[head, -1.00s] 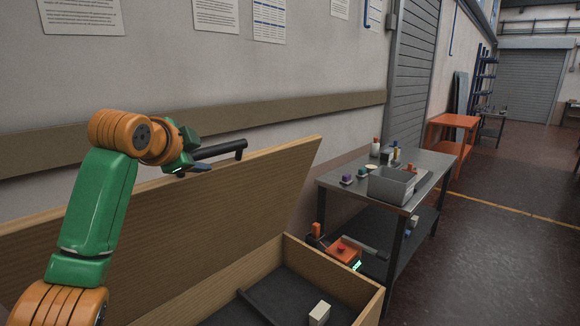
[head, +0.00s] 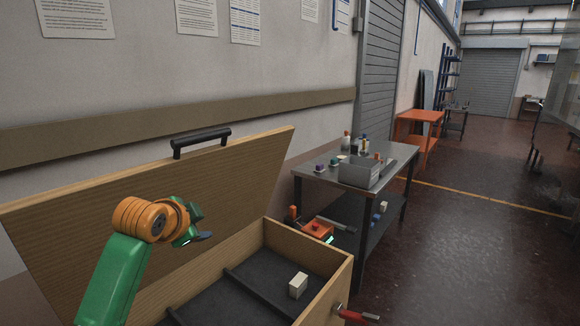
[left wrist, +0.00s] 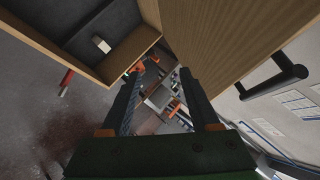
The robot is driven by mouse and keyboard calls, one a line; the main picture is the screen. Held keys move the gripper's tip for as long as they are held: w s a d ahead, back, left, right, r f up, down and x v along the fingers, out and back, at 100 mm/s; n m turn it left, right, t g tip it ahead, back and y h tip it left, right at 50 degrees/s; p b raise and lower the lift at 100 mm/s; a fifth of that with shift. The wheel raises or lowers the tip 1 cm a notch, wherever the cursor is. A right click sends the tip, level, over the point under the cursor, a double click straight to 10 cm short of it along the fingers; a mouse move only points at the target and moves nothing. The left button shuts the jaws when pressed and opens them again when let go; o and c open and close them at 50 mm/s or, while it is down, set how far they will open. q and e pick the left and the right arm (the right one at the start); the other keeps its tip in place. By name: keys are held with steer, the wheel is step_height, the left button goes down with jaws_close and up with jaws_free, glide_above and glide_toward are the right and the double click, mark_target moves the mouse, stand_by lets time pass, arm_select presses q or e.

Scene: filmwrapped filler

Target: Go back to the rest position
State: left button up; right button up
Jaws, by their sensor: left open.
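My left gripper (head: 204,238) is in front of the open wooden lid (head: 150,210) in the head view, below the lid's black handle (head: 201,140) and apart from it. In the left wrist view its two fingers (left wrist: 160,100) are spread with nothing between them, so it is open and empty. The wooden chest (head: 325,290) stands open, its lid raised and leaning back toward the wall. A small pale block (head: 298,285) lies on the dark floor of the chest, right of a divider. My right gripper is not in view.
A metal table (head: 330,178) with a grey bin (head: 360,172) and several small items stands right of the chest. A red-handled object (head: 357,316) shows at the chest's front right. The floor (head: 460,250) at right is clear.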

arm_select(q)
steer(key=s+d+f+n+g, duration=0.2)
steer(key=s+f, duration=0.4)
steer(key=f, duration=0.5)
steer(key=s+d+f+n+g, duration=0.1)
steer(key=s+d+f, duration=0.1)
steer(key=s+f, duration=0.6)
steer(key=s+f+n+g, duration=0.2)
steer(key=s+f, duration=0.2)
steer(key=s, duration=0.3)
steer(key=s+a+f+n+g, duration=0.1)
steer(key=s+f+n, duration=0.25)
steer(key=s, duration=0.45)
steer(key=s+f+n+g, duration=0.1)
steer(key=s+f+g, duration=0.1)
steer(key=s+f, duration=0.8)
steer(key=f, duration=1.1)
steer(key=s+a+f+g, duration=0.2)
steer(key=s+f, duration=0.8)
steer(key=s, duration=0.1)
steer(key=shift+s, duration=0.25)
